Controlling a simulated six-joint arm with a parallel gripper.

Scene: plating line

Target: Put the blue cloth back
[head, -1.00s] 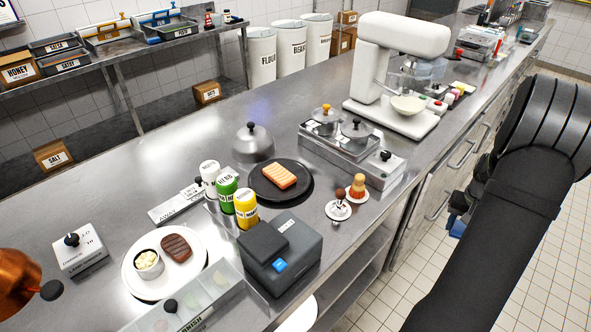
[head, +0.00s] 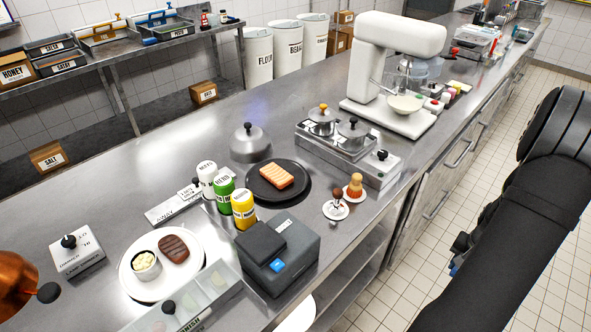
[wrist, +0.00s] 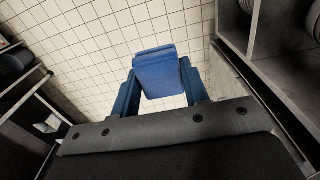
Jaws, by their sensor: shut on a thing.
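The blue cloth (wrist: 160,74) is a folded pad held between the two fingers of my gripper (wrist: 160,92) in the wrist view. My gripper is shut on it, and the cloth hangs over bare tiled floor beside the counter. In the head view my arm hides most of the gripper; only a small blue patch shows at the arm's left edge, too small to tell whether it is cloth or finger.
The steel counter (head: 120,210) carries a white plate with meat (head: 206,285), a dark plate (head: 292,193), shaker bottles, a label printer (head: 285,275), a hot plate (head: 375,165) and a stand mixer (head: 400,38). Open shelves lie under the counter. The tiled floor is clear.

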